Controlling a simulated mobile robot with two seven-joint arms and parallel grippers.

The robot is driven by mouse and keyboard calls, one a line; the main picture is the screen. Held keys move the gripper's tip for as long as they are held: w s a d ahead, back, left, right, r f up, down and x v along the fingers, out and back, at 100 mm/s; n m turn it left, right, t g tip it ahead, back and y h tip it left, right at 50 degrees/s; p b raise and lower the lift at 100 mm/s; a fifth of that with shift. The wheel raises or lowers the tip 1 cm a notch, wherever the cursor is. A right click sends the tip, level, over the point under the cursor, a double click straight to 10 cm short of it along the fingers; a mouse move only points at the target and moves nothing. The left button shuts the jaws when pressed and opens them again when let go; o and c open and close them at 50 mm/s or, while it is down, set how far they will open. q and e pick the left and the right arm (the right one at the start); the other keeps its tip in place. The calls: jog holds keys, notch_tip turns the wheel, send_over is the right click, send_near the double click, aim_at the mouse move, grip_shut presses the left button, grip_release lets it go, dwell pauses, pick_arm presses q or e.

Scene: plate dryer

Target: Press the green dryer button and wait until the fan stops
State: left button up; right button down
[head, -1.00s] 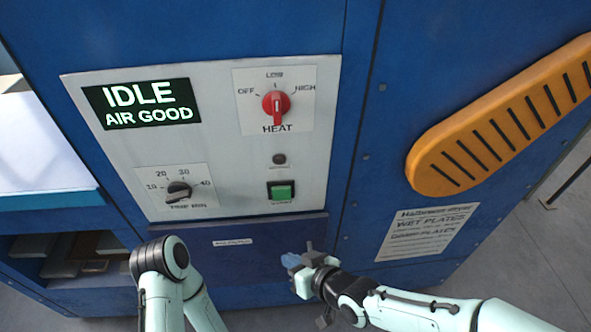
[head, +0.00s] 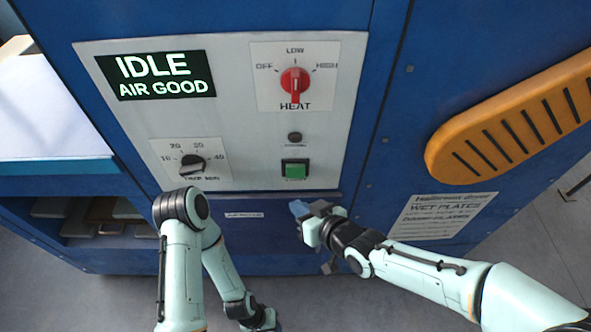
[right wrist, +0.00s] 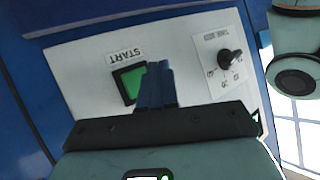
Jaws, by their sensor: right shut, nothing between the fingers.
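The green dryer button (head: 295,170) sits in a black frame at the lower right of the light control panel (head: 240,130). It also shows in the right wrist view (right wrist: 132,80), under an upside-down START label. The display (head: 158,75) reads IDLE and AIR GOOD. A small dark lamp (head: 295,138) above the button is unlit. My right gripper (head: 299,209) is shut and empty, just below the button and apart from it in the head view. Its blue fingertips (right wrist: 157,84) partly overlap the button's edge in the right wrist view. My left gripper (head: 262,322) is low at the bottom edge, its fingers not clear.
A red HEAT knob (head: 295,82) and a black time knob (head: 192,163) are on the panel. An orange vented cover (head: 515,125) sticks out at right. A shelf with dark slabs (head: 80,215) lies lower left, below a pale worktop (head: 50,115).

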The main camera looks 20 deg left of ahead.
aim_at(290, 177)
pick_arm(q)
jog(key=shift+w+r+p, duration=0.55)
jog(key=shift+w+r, duration=0.1)
jog(key=shift+r, duration=0.2)
jog(key=shift+w+r+p, duration=0.55)
jog(key=shift+w+r, duration=0.1)
jog(key=shift+r, duration=0.2)
pick_arm(e)
jog(key=w+a, duration=0.1)
jog(key=w, duration=0.5)
jog(key=shift+a, duration=0.3)
pick_arm(q)
jog(key=shift+w, duration=0.1)
pick_arm(e)
jog(key=shift+w+a, duration=0.15)
jog(key=shift+w, duration=0.25)
